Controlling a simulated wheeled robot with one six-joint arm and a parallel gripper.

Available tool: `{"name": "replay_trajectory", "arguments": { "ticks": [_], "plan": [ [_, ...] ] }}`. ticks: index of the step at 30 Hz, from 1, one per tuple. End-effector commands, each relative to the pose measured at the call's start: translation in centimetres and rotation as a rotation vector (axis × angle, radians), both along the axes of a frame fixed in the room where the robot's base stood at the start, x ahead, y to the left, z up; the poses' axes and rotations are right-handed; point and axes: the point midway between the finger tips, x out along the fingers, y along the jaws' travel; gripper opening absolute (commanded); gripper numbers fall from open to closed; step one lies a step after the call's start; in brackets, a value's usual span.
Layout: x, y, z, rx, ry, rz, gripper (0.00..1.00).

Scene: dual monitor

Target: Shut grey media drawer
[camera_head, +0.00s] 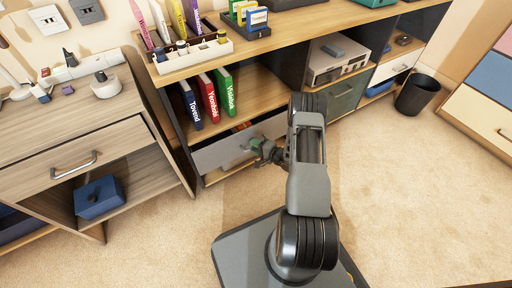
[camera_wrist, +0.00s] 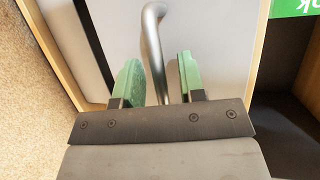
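The grey media drawer (camera_head: 215,154) is in the low shelf unit, under the upright books, and is partly pulled out, with a bit of its inside showing. My gripper (camera_head: 260,151) is at its front, near the handle. In the wrist view the pale grey drawer front (camera_wrist: 215,40) fills the middle, and its curved metal handle (camera_wrist: 153,35) runs down between the two green fingers of my gripper (camera_wrist: 160,78). The fingers are apart, with a gap to the handle on the right side; whether the left finger touches it I cannot tell.
Several upright books (camera_head: 208,97) stand above the drawer. A wooden desk (camera_head: 75,125) with its own handled drawer and a blue box (camera_head: 99,197) stands at left. A black bin (camera_head: 417,94) is at far right. The carpet (camera_head: 400,185) at right is clear.

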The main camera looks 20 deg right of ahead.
Motion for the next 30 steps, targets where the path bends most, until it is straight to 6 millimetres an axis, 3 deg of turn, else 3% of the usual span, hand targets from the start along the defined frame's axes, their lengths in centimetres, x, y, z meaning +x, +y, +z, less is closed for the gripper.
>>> {"name": "replay_trajectory", "arguments": {
  "ticks": [8,19,30],
  "plan": [
    [0.05,0.02,0.02,-0.001,0.000,0.000,0.35],
    [0.05,0.01,0.02,-0.001,0.000,0.000,0.00],
    [0.03,0.02,0.02,-0.001,0.000,0.000,0.00]
  ]
}}
